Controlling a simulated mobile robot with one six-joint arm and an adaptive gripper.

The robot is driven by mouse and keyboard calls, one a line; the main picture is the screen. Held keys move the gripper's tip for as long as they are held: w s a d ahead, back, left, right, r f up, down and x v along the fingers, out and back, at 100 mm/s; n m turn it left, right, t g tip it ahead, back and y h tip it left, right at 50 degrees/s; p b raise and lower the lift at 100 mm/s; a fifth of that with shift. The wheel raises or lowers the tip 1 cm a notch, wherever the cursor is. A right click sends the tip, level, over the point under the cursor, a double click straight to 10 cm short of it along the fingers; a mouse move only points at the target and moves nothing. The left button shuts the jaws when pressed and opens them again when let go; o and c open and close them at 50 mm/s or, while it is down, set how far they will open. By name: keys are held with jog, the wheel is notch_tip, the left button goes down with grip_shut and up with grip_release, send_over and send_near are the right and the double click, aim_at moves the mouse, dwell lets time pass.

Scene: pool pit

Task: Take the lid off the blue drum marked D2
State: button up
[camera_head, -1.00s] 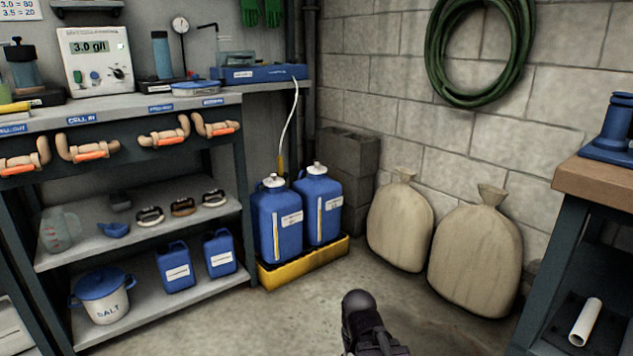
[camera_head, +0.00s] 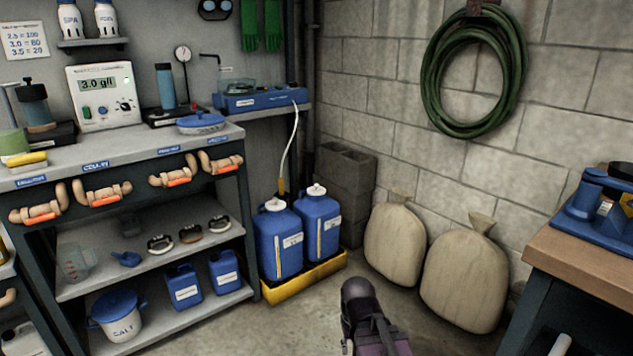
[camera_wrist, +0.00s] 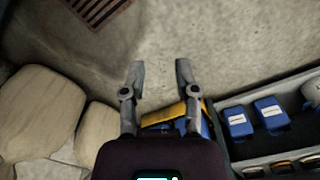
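Two blue drums stand side by side, a left drum (camera_head: 279,243) and a right drum (camera_head: 320,228), in a yellow tray (camera_head: 305,280) on the floor. Each has a white cap on top and a white label too small to read, so I cannot tell which is D2.
A bench with shelves (camera_head: 190,335) stands left of the drums, holding small blue canisters (camera_head: 183,286) and a salt tub (camera_head: 118,318). Two sacks (camera_head: 468,275) lean on the wall at right, near a wooden-topped table (camera_head: 580,260). The floor before the tray is clear.

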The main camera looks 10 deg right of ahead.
jog(key=shift+r+p, duration=1.3)
jog(key=shift+r, duration=0.6)
jog(key=shift+o, duration=1.2)
jog(key=shift+s, duration=0.15)
